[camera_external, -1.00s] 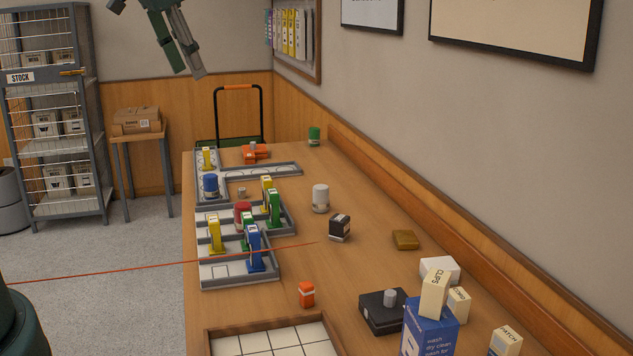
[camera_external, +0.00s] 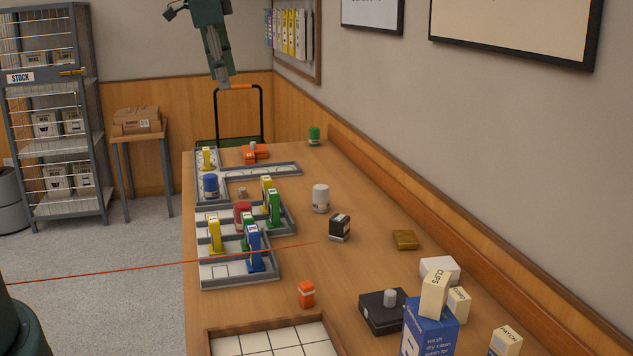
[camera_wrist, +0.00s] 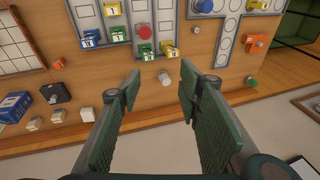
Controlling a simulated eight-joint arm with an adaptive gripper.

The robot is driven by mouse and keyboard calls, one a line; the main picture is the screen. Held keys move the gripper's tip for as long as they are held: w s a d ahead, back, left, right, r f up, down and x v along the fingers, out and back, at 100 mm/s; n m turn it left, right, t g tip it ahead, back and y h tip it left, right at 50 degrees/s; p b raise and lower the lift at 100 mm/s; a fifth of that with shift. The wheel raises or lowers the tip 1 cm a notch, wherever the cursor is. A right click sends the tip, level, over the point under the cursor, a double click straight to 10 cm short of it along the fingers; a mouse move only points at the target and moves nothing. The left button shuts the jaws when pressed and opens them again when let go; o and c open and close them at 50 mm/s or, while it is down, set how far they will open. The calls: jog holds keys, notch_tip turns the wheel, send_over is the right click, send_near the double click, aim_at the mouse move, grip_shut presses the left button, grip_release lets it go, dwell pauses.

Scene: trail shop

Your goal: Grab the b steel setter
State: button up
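Several upright setter-like pieces with small labels stand in grey-rimmed trays on the table: a blue one (camera_external: 254,248), a yellow one (camera_external: 215,234), a green one (camera_external: 274,208) and others. The labels are too small to read, so I cannot tell which is the b steel setter. In the wrist view, labelled pieces stand near the top, including a blue one (camera_wrist: 90,39) and a yellow one (camera_wrist: 170,50). My gripper (camera_external: 222,78) hangs high above the far part of the table. In the wrist view my gripper (camera_wrist: 160,84) is open and empty, its fingers wide apart.
A white cylinder (camera_external: 320,198) and a black block (camera_external: 340,227) stand right of the trays. An orange piece (camera_external: 306,294), a black pad (camera_external: 378,317) and a blue box (camera_external: 428,330) are nearer. The wall (camera_external: 480,150) bounds the right side.

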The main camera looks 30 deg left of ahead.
jog(key=w+a+f+m+g+b, duration=0.1)
jog(key=w+a+f+m, duration=0.25)
jog(key=w+f, duration=0.45)
jog(key=m+g+b, duration=0.2)
jog(key=m+b, duration=0.1)
jog(key=m, duration=0.3)
send_over(242, 189)
jog(key=f, duration=2.4)
jog(key=shift+d+f, duration=0.2)
jog(key=shift+f, duration=0.2)
jog(key=shift+w+a+f+m+g, duration=0.1)
jog(key=shift+a+f+m+g, duration=0.05)
jog(key=shift+f, duration=0.2)
jog(key=shift+w+a+f+m+g, duration=0.1)
jog(key=shift+f+g, duration=0.05)
jog(key=shift+f, duration=0.15)
jog(key=shift+f, duration=1.3)
